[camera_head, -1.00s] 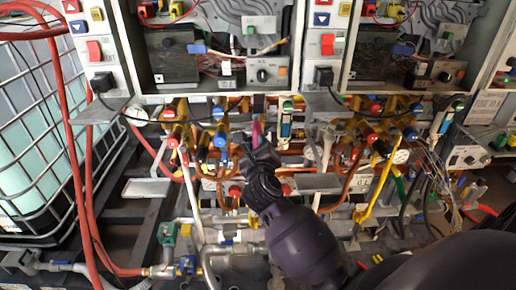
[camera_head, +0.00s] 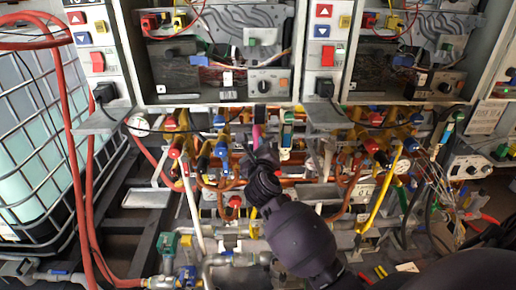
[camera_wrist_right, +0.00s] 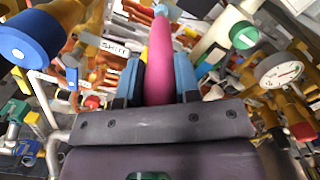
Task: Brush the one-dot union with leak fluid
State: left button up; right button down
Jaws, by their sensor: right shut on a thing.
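My right gripper (camera_head: 258,158) is in front of the pipework below the heater cabinets. It is shut on a slim pink handle (camera_head: 257,134), probably the brush. In the right wrist view the pink handle (camera_wrist_right: 160,58) stands between the two blue-grey fingers (camera_wrist_right: 158,82) and points away from the wrist. A pale blue part shows at its far end; bristles cannot be made out. Brass and grey fittings lie around and beyond it. Dot marks are too small to read, so I cannot tell which union has one dot. My left gripper is out of view.
Two open heater cabinets (camera_head: 222,60) hang above. Crowded pipes and coloured valve handles surround the gripper. A blue round handle (camera_wrist_right: 25,40) and a pressure gauge (camera_wrist_right: 281,72) flank it in the wrist view. Red hoses (camera_head: 72,190) and a caged tank (camera_head: 30,150) stand left.

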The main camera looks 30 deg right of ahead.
jog(key=shift+x, duration=1)
dwell(0.5)
jog(key=shift+s+d, duration=0.1)
jog(key=shift+d, duration=0.05)
jog(key=s+d, duration=0.2)
jog(key=d, duration=0.1)
jog(key=shift+d, duration=0.1)
dwell(0.4)
jog(key=shift+w, duration=0.1)
jog(key=shift+w+a, duration=0.5)
jog(key=shift+a, duration=0.35)
jog(key=shift+w+a, duration=0.5)
jog(key=shift+a, duration=0.35)
